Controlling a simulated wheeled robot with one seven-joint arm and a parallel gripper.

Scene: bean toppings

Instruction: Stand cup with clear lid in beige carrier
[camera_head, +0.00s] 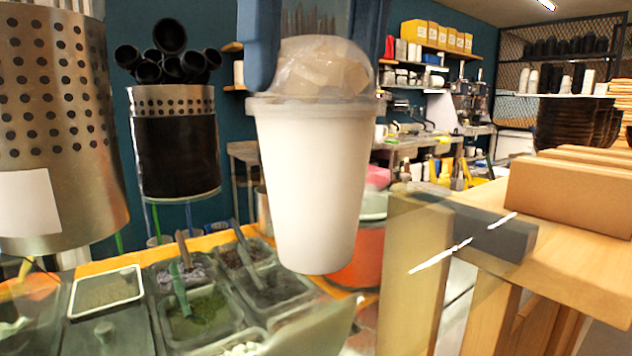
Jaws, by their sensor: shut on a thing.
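A white cup (312,190) with a clear domed lid (318,68) hangs upright in the air, close in front of the camera. My gripper (314,55) is shut on it at the lid, with blue-grey fingers on either side of the dome. The lid hides part of the gripper. A beige, box-like carrier (570,197) with several raised edges sits on the wooden counter at the right, apart from the cup. Its inside cannot be seen from here.
Below and left of the cup is a topping station with several trays (200,315) and utensils. A perforated metal cylinder (60,120) stands at far left.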

